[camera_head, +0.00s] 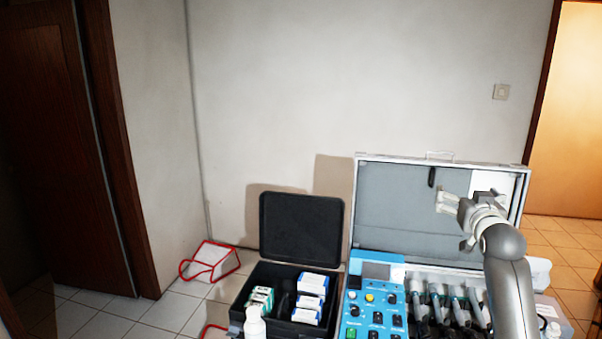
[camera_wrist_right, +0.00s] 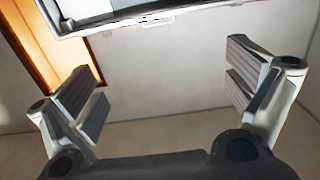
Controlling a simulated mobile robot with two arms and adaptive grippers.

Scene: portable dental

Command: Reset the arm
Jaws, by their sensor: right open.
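My right gripper (camera_head: 455,219) is raised in front of the open lid of the dental case (camera_head: 400,215) in the head view, with my grey arm coming up from the lower right. In the right wrist view my right gripper (camera_wrist_right: 168,90) has its two fingers spread wide, with nothing between them. The wall and part of the case's edge (camera_wrist_right: 150,18) show beyond the fingers. My left gripper is not in either view.
The dental case holds a blue control panel (camera_head: 374,300) and several handpieces (camera_head: 440,300). A smaller black case (camera_head: 301,228) with white boxes (camera_head: 311,290) stands open to its left. A white bottle (camera_head: 254,323) is in front. A red-edged white bag (camera_head: 212,260) lies on the tiled floor.

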